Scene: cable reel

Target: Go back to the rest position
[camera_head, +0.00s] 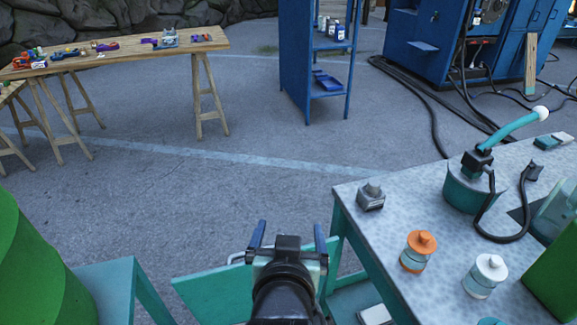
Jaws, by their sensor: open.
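My gripper (288,236) is at the lower middle of the head view, with its two blue fingers spread apart. It is open, and nothing shows between the fingers. It is over a teal panel (205,290) and left of the grey-topped workbench (345,200). I see no cable reel that I can name with certainty.
On the workbench are a small grey block (371,197), an orange-lidded jar (418,252), a white-lidded jar (486,275) and a teal device (470,185) with a lever and black cable. A green rounded object (30,260) is at left. Open floor (200,180) lies ahead.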

